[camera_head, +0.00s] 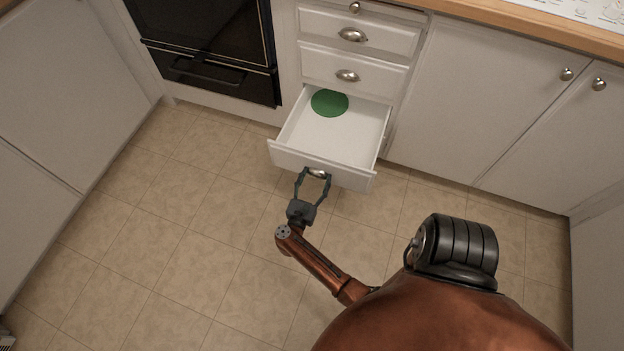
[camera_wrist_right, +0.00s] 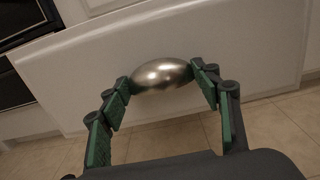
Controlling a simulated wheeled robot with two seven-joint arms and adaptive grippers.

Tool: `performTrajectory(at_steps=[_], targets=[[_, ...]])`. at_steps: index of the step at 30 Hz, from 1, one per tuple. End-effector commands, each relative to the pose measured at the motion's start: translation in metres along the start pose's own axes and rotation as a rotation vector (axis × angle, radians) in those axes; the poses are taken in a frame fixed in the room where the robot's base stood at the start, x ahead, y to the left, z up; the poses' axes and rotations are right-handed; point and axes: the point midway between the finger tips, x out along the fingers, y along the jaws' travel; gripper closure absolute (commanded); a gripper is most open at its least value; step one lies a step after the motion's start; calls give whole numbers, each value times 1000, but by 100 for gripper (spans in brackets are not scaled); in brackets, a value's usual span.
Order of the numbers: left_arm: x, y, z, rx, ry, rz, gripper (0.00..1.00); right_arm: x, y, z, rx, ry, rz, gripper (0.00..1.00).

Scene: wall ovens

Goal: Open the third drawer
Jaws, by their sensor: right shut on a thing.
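The third drawer (camera_head: 286,157) is pulled out from the white cabinet, below two closed drawers. A flat green disc (camera_head: 329,103) shows inside it, toward the back. The drawer's metal cup handle (camera_head: 318,174) is at the middle of its front; it also shows in the right wrist view as a rounded metal handle (camera_wrist_right: 161,74). My right gripper (camera_head: 313,174) is shut on this handle, with one finger at each end of it. The right wrist view shows its green-padded fingers (camera_wrist_right: 161,82) touching the handle's sides. My left gripper is not in view.
Closed drawers (camera_head: 357,67) sit above the open one. A black oven (camera_head: 205,45) is to the left, and closed white cupboard doors (camera_head: 480,90) are to the right. The tiled floor (camera_head: 170,240) is clear in front.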

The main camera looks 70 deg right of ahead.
Motion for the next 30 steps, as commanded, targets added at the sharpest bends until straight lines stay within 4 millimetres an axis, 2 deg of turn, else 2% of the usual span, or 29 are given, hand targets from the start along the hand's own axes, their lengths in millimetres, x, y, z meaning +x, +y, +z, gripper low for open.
performTrajectory(at_steps=[11, 12, 19, 30], targets=[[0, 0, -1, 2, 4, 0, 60, -4, 1, 4, 2, -10, -8, 86], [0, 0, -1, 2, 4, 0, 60, -4, 2, 4, 2, -10, -7, 41], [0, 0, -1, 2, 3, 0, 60, -5, 2, 2, 0, -6, -3, 25], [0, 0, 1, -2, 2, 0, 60, -9, 2, 0, -2, -2, -3, 25]])
